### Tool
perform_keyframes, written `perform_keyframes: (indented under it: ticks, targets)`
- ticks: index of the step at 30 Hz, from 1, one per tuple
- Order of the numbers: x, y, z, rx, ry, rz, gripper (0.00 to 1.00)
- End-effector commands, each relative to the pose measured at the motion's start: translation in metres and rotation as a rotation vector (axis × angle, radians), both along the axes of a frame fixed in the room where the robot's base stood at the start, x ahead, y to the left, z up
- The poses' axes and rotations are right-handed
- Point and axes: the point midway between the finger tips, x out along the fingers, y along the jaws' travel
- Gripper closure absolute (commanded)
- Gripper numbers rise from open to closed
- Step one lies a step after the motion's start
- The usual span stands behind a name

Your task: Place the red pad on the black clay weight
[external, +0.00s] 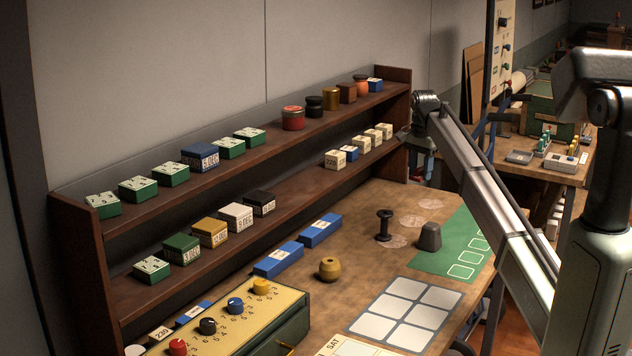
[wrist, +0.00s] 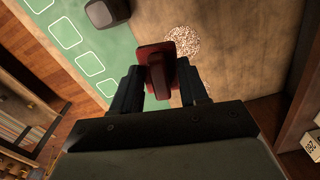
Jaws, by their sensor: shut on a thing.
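My gripper (wrist: 159,84) is shut on the red pad (wrist: 152,54), a dark red piece with a raised middle, held between the two fingers in the wrist view. In the external view my gripper (external: 420,168) hangs at the far right end of the shelf, partly hidden by my arm. A dark grey tapered block (external: 430,237), which looks like the black clay weight, stands on the green mat's edge. It also shows at the top of the wrist view (wrist: 105,13), apart from the pad. A black spool-shaped piece (external: 384,226) stands to its left.
The green mat (external: 440,262) has white outlined squares. Pale speckled discs (external: 430,203) lie on the tabletop. A round brass-coloured knob (external: 329,269) and blue boxes (external: 320,230) stand further left.

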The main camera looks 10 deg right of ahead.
Motion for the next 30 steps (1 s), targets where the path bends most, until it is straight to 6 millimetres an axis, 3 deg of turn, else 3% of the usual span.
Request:
perform_keyframes:
  ticks: [1, 3, 6, 9, 17, 30]
  targets:
    - [-0.029, -0.001, 0.004, 0.000, -0.001, 0.006, 0.86]
    - [-0.055, -0.001, 0.008, 0.000, -0.001, 0.022, 0.86]
    - [-0.086, -0.001, 0.009, 0.000, 0.000, 0.058, 0.86]
    - [-0.104, 0.000, 0.004, -0.001, 0.001, 0.103, 0.86]
    - [-0.109, 0.000, -0.001, 0.000, 0.001, 0.199, 0.86]
    - [-0.108, 0.000, -0.058, 0.001, 0.001, 0.201, 0.86]
